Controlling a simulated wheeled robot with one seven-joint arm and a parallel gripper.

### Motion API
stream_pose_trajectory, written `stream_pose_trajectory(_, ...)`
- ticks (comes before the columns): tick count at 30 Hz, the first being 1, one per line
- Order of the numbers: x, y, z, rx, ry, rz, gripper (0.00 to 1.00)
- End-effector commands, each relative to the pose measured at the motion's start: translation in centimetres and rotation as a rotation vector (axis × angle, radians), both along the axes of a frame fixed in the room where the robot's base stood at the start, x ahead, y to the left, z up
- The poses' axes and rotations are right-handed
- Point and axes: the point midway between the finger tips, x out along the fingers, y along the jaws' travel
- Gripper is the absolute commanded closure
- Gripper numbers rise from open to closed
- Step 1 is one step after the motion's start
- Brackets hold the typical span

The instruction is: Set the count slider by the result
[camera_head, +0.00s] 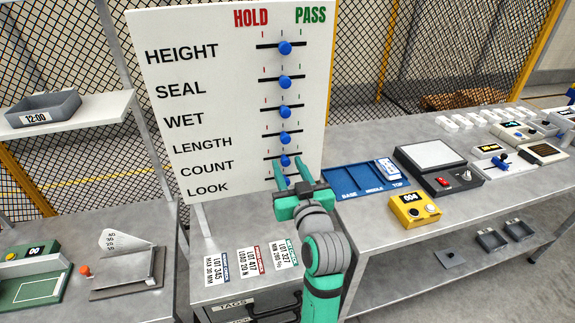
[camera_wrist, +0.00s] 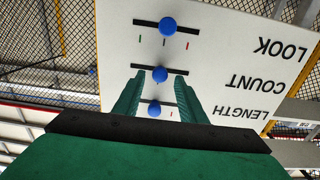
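The white board (camera_head: 215,85) has rows marked HEIGHT, SEAL, WET, LENGTH, COUNT and LOOK, under HOLD at left and PASS at right. The blue count slider knob (camera_head: 285,160) sits near the middle of its slot. My gripper (camera_head: 290,165) is open at the board's lower rows, fingers pointing at the board. In the upside-down wrist view, the count knob (camera_wrist: 160,74) shows between the fingertips of my gripper (camera_wrist: 158,78), with a gap on each side. Contact depth cannot be told. The look knob (camera_wrist: 168,25) and length knob (camera_wrist: 154,110) lie either side of it.
The other knobs, such as the height knob (camera_head: 285,48), also sit near mid-slot. Lot tags (camera_head: 250,262) lie on the bench below. A yellow counter box (camera_head: 414,209), a blue tray (camera_head: 345,181) and a grey device (camera_head: 437,165) stand at right.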

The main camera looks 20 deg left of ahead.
Motion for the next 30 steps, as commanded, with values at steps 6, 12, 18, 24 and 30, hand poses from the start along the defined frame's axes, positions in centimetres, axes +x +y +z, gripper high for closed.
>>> stream_pose_trajectory(6,1.0,0.7,0.0,0.001,0.0,0.0,0.62)
stream_pose_trajectory(12,1.1,0.7,0.0,0.001,0.0,0.0,0.62)
stream_pose_trajectory(18,1.1,0.7,0.0,0.001,0.0,-0.001,0.96)
stream_pose_trajectory(24,1.1,0.7,0.0,0.001,0.0,0.0,1.0)
stream_pose_trajectory(30,1.5,1.0,0.0,0.001,0.001,0.019,1.0)
